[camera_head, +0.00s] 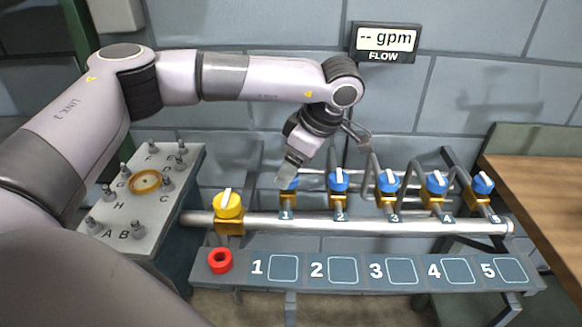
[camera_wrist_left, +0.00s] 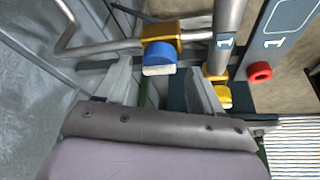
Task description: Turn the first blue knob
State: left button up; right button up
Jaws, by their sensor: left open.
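The first blue knob (camera_head: 293,184), above label 1 on the pipe, is partly hidden behind my left gripper (camera_head: 288,172) in the head view. In the left wrist view the blue knob (camera_wrist_left: 159,53) with its white handle bar shows ahead, between the two spread fingers of my left gripper (camera_wrist_left: 160,75). The gripper is open and close to the knob; I cannot tell whether a finger touches it. My right gripper is not in view.
More blue knobs (camera_head: 338,181) stand in a row to the right. A yellow knob (camera_head: 227,205) sits at the pipe's left end. A red ring (camera_head: 220,260) lies on the numbered shelf (camera_head: 300,285). A pegged panel (camera_head: 150,205) is at left; a flow display (camera_head: 385,40) reads "-- gpm".

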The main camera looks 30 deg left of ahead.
pick_arm(q)
jog(key=shift+x, duration=0.8)
jog(key=c, duration=1)
